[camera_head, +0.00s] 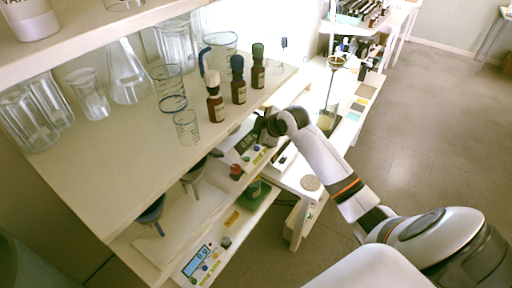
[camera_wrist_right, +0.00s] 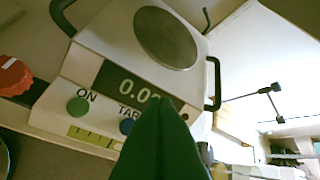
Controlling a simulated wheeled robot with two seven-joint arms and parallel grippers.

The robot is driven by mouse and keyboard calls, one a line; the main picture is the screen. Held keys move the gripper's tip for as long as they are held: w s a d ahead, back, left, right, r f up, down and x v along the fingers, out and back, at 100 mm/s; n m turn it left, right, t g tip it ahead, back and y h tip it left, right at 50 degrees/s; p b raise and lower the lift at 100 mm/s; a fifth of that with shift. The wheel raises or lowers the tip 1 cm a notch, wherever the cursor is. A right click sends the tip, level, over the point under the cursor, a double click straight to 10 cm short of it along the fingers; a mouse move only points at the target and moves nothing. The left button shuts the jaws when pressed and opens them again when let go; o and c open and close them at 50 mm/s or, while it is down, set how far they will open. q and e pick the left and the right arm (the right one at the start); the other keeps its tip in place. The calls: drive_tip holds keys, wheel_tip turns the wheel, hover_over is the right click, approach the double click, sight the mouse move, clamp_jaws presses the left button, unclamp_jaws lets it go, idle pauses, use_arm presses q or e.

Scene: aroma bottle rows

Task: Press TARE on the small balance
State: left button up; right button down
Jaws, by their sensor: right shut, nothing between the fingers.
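The small balance (camera_wrist_right: 82,50) fills the upper left of the wrist view, tilted in the picture, with a round metal pan (camera_wrist_right: 167,38), a dark display reading about 0.00 (camera_wrist_right: 138,88), a green ON button (camera_wrist_right: 78,105) and a blue TARE button (camera_wrist_right: 127,126). Its display also shows in the head view (camera_head: 245,144), under the upper shelf. My right gripper (camera_wrist_right: 161,112) is shut and empty, its green fingers in front of the panel, just right of the TARE button and covering part of its label. Contact cannot be told. In the head view the gripper is at the balance, its tips hard to see. My left gripper is not in view.
Brown dropper bottles (camera_head: 215,106), a small beaker (camera_head: 186,127) and other glassware stand on the shelf (camera_head: 120,180) above. A red-capped item (camera_head: 236,171) is beside the balance. Another balance with a lit display (camera_head: 195,262) sits lower left. The floor at right is clear.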

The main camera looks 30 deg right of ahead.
sight(255, 146)
wheel_tip(255, 146, down, 3)
drive_tip(key=shift+r+b, duration=0.1)
drive_tip(key=shift+b, duration=0.45)
drive_tip(key=shift+s+d+f+b, duration=0.1)
drive_tip(key=shift+s+f+b, duration=0.15)
drive_tip(key=shift+f, duration=0.35)
drive_tip(key=shift+f, duration=0.2)
idle(1.0)
drive_tip(key=shift+f, duration=0.25)
drive_tip(key=shift+f, duration=0.45)
idle(0.5)
idle(0.4)
drive_tip(key=shift+r+p, duration=0.8)
drive_tip(key=shift+r, duration=0.05)
